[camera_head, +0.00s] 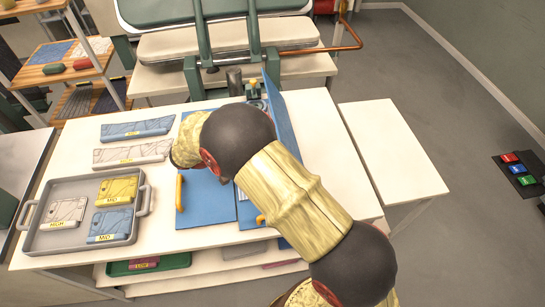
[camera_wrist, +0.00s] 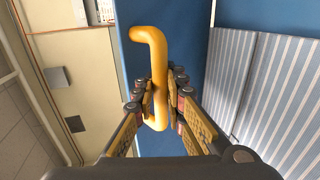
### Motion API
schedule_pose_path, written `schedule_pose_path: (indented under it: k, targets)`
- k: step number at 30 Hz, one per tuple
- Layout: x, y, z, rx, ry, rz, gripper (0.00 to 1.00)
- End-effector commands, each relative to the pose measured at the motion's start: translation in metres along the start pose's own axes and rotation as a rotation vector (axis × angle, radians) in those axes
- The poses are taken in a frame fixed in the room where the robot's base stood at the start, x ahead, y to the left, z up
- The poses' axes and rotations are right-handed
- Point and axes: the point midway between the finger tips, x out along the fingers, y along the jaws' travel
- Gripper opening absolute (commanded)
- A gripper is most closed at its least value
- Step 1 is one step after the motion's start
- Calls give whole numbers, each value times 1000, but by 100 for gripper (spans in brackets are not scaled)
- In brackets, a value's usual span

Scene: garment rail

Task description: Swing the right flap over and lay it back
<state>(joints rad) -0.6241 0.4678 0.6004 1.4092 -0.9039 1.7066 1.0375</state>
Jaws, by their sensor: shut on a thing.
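A blue folding board (camera_head: 205,205) lies on the white table, partly hidden by my arm. Its left flap lies flat with a yellow handle (camera_head: 179,192); another yellow handle (camera_head: 260,219) shows at the front. The right flap (camera_head: 283,115) stands raised at a steep tilt. In the wrist view, my gripper (camera_wrist: 163,108) is shut on a yellow handle (camera_wrist: 150,45) attached to a blue panel (camera_wrist: 181,35). Light striped cloth (camera_wrist: 280,90) shows to the right of that panel. In the head view my arm hides the gripper and most of the board's middle.
A grey tray (camera_head: 60,242) with several labelled folded garments is at the left. Two folded garments (camera_head: 138,128) (camera_head: 132,153) lie behind it. A green-framed press (camera_head: 220,70) stands behind the table. A lower white side table (camera_head: 390,150) at the right is clear.

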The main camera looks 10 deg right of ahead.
Motion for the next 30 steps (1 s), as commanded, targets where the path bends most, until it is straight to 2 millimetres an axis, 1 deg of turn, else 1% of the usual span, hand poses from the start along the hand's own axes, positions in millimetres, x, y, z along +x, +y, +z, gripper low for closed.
schedule_pose_path:
  k: [15, 16, 26, 30]
  targets:
    - [-3, -4, -2, 3, 11, 13, 0]
    - [-3, -4, -2, 3, 11, 12, 12]
    - [-2, -3, -2, 2, 7, 16, 31]
    - [-2, -2, -1, 3, 6, 17, 32]
